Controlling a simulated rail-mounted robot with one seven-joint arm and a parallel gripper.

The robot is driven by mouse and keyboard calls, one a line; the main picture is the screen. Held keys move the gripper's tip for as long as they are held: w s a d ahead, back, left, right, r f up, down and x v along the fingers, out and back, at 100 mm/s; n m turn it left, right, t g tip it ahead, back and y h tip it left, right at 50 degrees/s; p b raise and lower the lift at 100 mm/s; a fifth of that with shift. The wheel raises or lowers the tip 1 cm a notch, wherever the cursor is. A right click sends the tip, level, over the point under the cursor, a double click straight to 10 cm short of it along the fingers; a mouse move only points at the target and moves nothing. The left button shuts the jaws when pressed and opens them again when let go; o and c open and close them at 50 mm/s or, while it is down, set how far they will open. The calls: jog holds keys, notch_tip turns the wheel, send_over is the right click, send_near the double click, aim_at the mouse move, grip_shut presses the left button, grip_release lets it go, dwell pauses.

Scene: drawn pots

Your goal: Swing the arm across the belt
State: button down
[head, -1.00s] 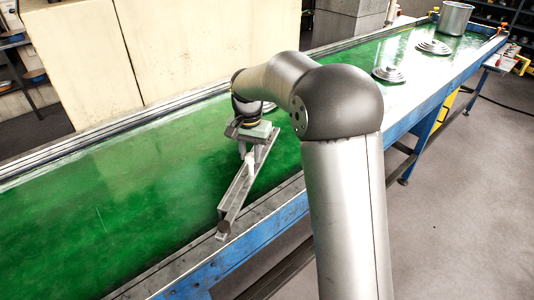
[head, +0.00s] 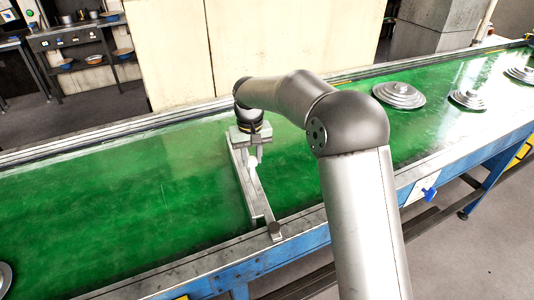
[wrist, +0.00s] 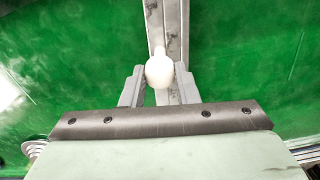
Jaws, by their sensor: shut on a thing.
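The arm is a grey metal bar (head: 260,205) lying over the green belt (head: 100,210). Its near end is on a dark pivot at the belt's front rail, and it slants away to the left across part of the belt. A white rounded knob (wrist: 159,71) stands on the bar; it shows small in the head view (head: 253,162). My gripper (head: 253,160) reaches down from above and is shut on the knob. In the wrist view, its two fingers (wrist: 159,78) are on either side of the knob, with the bar running beneath.
Stepped metal lids lie on the belt to the right, a large one (head: 399,95) and a smaller one (head: 468,99); another (head: 522,75) is at the far right. A round metal thing (head: 4,277) shows at the left edge. A cream panel (head: 290,45) stands behind the belt.

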jog(key=shift+s+a+n, duration=0.35)
jog(key=shift+a+n, duration=0.1)
jog(key=shift+a, duration=0.25)
jog(key=shift+s+a+n, duration=0.35)
jog(key=shift+a+n, duration=0.1)
jog(key=shift+a, duration=0.25)
jog(key=c, duration=1.1)
grip_release()
jog(key=shift+s+a, duration=0.1)
notch_tip(320, 180, up, 18)
jog(key=shift+f+b, duration=0.25)
jog(key=shift+b, duration=0.05)
